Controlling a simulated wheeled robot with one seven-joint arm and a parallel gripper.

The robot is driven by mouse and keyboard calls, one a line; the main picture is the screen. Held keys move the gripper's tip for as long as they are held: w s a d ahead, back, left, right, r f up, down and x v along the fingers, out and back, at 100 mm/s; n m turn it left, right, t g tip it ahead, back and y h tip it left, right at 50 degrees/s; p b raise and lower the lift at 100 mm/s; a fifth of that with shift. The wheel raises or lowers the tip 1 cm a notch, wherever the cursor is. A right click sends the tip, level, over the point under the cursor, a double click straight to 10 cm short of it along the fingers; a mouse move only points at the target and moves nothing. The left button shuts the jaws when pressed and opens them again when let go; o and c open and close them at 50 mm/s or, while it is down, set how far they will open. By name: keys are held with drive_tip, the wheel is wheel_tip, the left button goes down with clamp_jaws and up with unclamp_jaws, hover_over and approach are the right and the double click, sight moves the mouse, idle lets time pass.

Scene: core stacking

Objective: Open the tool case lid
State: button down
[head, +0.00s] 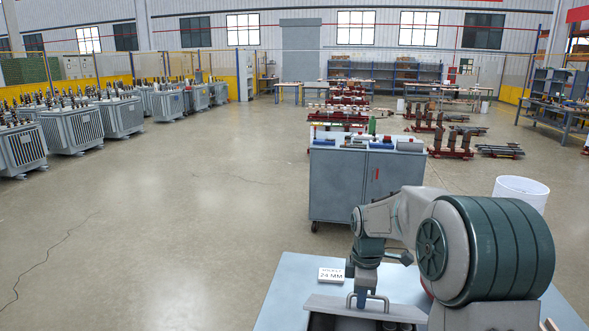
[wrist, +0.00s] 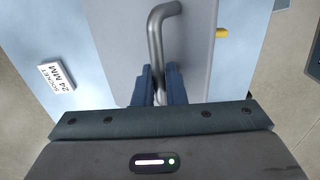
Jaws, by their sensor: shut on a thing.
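The tool case's grey lid (head: 325,303) is at the bottom of the head view, cut off by the frame edge. A dark space shows below the lid's edge; I cannot tell how far the lid is raised. Its bent metal handle (head: 386,303) stands up from the panel. In the wrist view the lid (wrist: 115,50) is a flat grey panel, and the handle (wrist: 155,30) runs down between my fingers. My gripper (wrist: 160,88) is shut on the handle. In the head view my gripper (head: 361,297) is partly hidden at the handle.
The case rests on a pale blue table (head: 290,280). A white card reading "SOCKET 24 MM" (head: 332,275) lies beside the lid; it also shows in the wrist view (wrist: 57,76). A grey cabinet (head: 350,185) with tools on top stands beyond. A white bin (head: 522,190) is at right. Open floor lies left.

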drive_tip(key=shift+w+d+r+p, duration=0.1)
drive_tip(key=shift+w+r+p, duration=0.45)
drive_tip(key=shift+p, duration=0.15)
drive_tip(key=shift+w+d+r+p, duration=0.1)
drive_tip(key=shift+w+r+p, duration=0.25)
drive_tip(key=shift+w+p, duration=0.2)
drive_tip(key=shift+w+d, duration=0.1)
drive_tip(key=shift+w, duration=0.25)
drive_tip(key=shift+r, duration=0.15)
drive_tip(key=shift+w+r+p, duration=0.2)
drive_tip(key=shift+w+p, duration=0.1)
drive_tip(key=shift+p, duration=0.2)
drive_tip(key=shift+w+d+r+p, duration=0.15)
drive_tip(key=shift+w+r+p, duration=0.05)
drive_tip(key=shift+w+p, duration=0.4)
drive_tip(key=shift+w+d+r+p, duration=0.15)
drive_tip(key=shift+w+p, duration=0.2)
drive_tip(key=shift+w, duration=0.35)
